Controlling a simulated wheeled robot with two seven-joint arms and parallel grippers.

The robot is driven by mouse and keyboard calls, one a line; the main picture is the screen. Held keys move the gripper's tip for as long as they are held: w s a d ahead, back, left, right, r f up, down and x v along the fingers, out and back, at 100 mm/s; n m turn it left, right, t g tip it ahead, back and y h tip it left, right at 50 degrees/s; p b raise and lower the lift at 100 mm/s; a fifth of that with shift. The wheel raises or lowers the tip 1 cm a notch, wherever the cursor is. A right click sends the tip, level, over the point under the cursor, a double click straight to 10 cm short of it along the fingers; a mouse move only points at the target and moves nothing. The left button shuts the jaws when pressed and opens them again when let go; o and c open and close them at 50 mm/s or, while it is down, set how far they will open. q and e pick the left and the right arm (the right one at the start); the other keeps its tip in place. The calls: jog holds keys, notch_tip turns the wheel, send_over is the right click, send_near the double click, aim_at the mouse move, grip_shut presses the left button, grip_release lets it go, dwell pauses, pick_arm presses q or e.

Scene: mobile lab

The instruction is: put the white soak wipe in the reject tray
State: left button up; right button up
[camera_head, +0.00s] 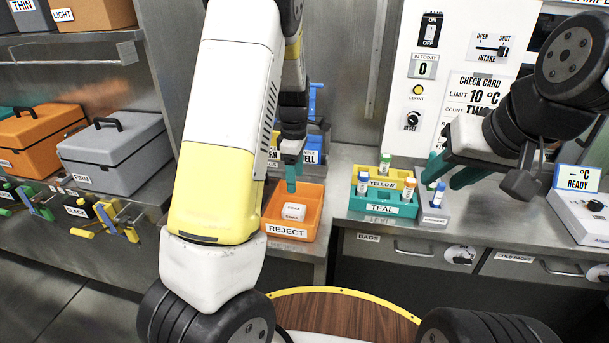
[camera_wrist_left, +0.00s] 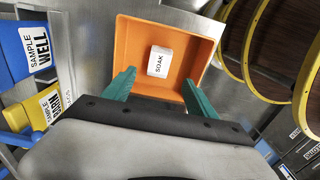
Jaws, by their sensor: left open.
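The white soak wipe (camera_head: 293,211) is a small white block-like pack inside the orange reject tray (camera_head: 283,230). In the left wrist view the wipe (camera_wrist_left: 160,61), labelled SOAK, lies within the walls of the tray (camera_wrist_left: 124,45), apart from both fingers. My left gripper (camera_head: 291,178) is above the tray; its teal fingers (camera_wrist_left: 159,90) are spread with nothing between them. My right gripper (camera_head: 452,172) is at the right, with its teal fingers apart above the small grey tube holder.
A teal and yellow tube rack (camera_head: 385,208) and a grey holder (camera_head: 434,217) with a blue-capped tube stand right of the tray. Blue and yellow sample bins (camera_head: 313,150) are behind it. Grey (camera_head: 112,142) and orange (camera_head: 40,133) boxes sit at left.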

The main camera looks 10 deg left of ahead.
pick_arm(q)
jog(key=s+d+r+m+t+h, duration=0.1)
jog(key=s+r+m+t+h, duration=0.25)
jog(key=s+r+m, duration=1.1)
jog(key=s+r+m+t+y, duration=0.1)
jog(key=s+r+m+t, duration=0.1)
jog(key=s+r, duration=0.4)
jog(key=s+m, duration=0.1)
jog(key=s, duration=0.3)
jog(key=shift+s+d+r+m+t, duration=0.2)
jog(key=shift+d+r+m+t, duration=0.05)
jog(key=shift+d+m+t, duration=0.1)
